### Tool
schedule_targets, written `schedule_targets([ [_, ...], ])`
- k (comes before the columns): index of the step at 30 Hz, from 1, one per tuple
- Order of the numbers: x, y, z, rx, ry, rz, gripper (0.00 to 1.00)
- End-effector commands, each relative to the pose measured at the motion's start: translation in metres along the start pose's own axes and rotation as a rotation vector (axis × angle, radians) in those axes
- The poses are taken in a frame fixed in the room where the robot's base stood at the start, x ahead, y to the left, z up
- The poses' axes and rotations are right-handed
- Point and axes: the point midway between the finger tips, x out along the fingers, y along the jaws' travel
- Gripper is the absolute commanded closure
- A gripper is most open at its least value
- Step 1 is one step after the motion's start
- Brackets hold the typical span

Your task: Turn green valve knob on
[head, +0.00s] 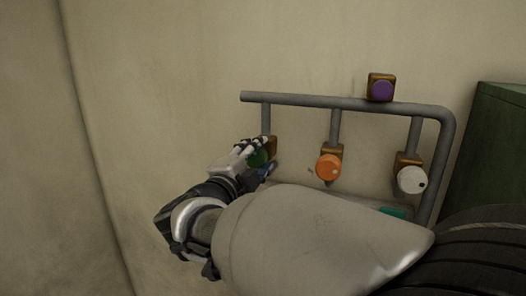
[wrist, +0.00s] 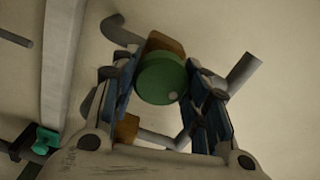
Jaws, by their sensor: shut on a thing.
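The green valve knob (wrist: 160,80) is a round disc with a pale dot near its lower right edge, on a brass-coloured body (wrist: 165,44). In the wrist view it sits between the two blue-padded fingers of my gripper (wrist: 160,92), which is shut on it. In the head view the green knob (head: 259,158) is at the left end of the pipe rack, partly hidden by my gripper (head: 256,158).
An orange knob (head: 329,167) and a white knob (head: 411,180) hang to the right on the same grey pipe frame (head: 310,101). A purple knob (head: 382,91) is on the top pipe. A dark green box (head: 500,150) stands at the right. Bare wall lies to the left.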

Motion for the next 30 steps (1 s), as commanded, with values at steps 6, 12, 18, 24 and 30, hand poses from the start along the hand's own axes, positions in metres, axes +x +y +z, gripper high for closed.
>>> schedule_targets([
  [6,0.0001,-0.0020,-0.0001,-0.142,0.000,0.000,0.82],
  [12,0.0000,-0.0018,0.0000,-0.221,0.000,-0.001,0.82],
  [18,0.0000,-0.0012,0.0000,-0.256,0.001,-0.001,0.82],
  [24,0.0000,-0.0009,0.0001,-0.264,0.000,-0.001,0.82],
  [30,0.0000,-0.0008,0.0002,-0.263,0.000,-0.001,0.82],
])
